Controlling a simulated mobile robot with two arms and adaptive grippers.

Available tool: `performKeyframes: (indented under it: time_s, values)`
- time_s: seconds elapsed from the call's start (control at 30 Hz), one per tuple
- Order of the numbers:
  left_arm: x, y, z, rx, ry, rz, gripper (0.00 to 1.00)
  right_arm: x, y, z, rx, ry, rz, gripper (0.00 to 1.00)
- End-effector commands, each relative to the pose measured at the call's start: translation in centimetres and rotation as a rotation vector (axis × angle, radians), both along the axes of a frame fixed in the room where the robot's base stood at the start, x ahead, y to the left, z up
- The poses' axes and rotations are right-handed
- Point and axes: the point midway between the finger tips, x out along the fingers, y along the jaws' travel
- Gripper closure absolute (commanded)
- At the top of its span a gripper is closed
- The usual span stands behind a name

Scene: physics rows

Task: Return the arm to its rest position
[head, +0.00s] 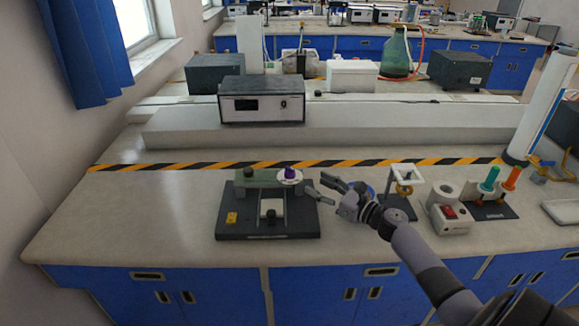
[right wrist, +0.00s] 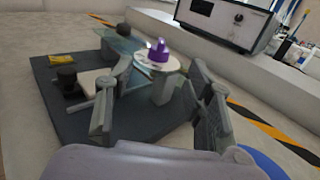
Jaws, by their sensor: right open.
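My right gripper (head: 318,187) is open and empty above the bench, just right of a dark-based apparatus (head: 266,232). In the right wrist view its two fingers (right wrist: 160,75) stand apart, with nothing between their tips. A small purple piece (head: 289,173) sits on the white round plate (head: 297,181) of the apparatus. In the right wrist view the purple piece (right wrist: 158,51) and the plate (right wrist: 172,62) show beyond the fingers, apart from them. My right arm reaches in from the lower right. My left gripper is not in view.
Right of my gripper stand a white-topped stand (head: 406,172), a white device with a red switch (head: 450,219), and a rack with green (head: 490,178) and orange (head: 512,178) pieces. A grey instrument (head: 262,100) stands behind. The bench's left side is clear.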

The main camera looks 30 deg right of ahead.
Motion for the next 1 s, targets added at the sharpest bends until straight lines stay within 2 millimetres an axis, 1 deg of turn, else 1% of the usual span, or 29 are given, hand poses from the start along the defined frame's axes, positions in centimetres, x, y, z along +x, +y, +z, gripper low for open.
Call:
performKeyframes:
  time_s: [0.17,0.27,0.37,0.43,0.47,0.5,0.57,0.6,0.67,0.7,0.77,0.8,0.83,0.9,1.0]
  values:
    - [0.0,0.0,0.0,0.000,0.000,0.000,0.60,0.0,0.0,0.0,-0.001,0.000,0.001,0.52]
    - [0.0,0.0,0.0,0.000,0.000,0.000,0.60,-0.2,1.1,-0.4,-0.039,0.001,0.025,0.52]
    - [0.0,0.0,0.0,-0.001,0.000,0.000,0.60,-1.1,4.5,-1.8,-0.169,0.002,0.108,0.52]
    - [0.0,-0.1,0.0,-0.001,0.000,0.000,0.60,-2.5,8.3,-3.3,-0.323,-0.006,0.208,0.52]
    - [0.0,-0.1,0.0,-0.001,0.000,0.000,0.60,-3.3,10.1,-4.2,-0.402,-0.012,0.260,0.52]
    - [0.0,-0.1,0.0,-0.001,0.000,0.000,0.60,-4.5,12.7,-5.3,-0.516,-0.027,0.336,0.52]
    - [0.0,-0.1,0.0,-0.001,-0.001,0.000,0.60,-6.7,16.5,-7.1,-0.694,-0.058,0.458,0.52]
    - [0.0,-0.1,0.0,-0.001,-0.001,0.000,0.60,-8.3,18.8,-8.3,-0.814,-0.084,0.541,0.52]
    - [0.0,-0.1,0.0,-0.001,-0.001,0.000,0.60,-10.8,21.9,-10.0,-0.993,-0.131,0.666,0.52]
    - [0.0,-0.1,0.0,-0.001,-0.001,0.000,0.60,-12.6,23.6,-11.1,-1.109,-0.164,0.746,0.52]
    - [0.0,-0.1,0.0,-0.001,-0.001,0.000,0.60,-15.1,25.7,-12.5,-1.278,-0.220,0.865,0.52]
    - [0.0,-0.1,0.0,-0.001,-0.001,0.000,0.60,-16.7,26.9,-13.3,-1.387,-0.257,0.942,0.52]
    - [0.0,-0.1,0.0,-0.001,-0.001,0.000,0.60,-17.9,27.6,-13.9,-1.466,-0.286,0.998,0.52]
    - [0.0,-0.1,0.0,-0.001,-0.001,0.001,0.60,-20.6,28.8,-14.8,-1.648,-0.354,1.124,0.52]
    - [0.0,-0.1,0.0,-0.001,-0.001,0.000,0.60,-23.7,29.4,-15.5,-1.881,-0.435,1.293,0.52]
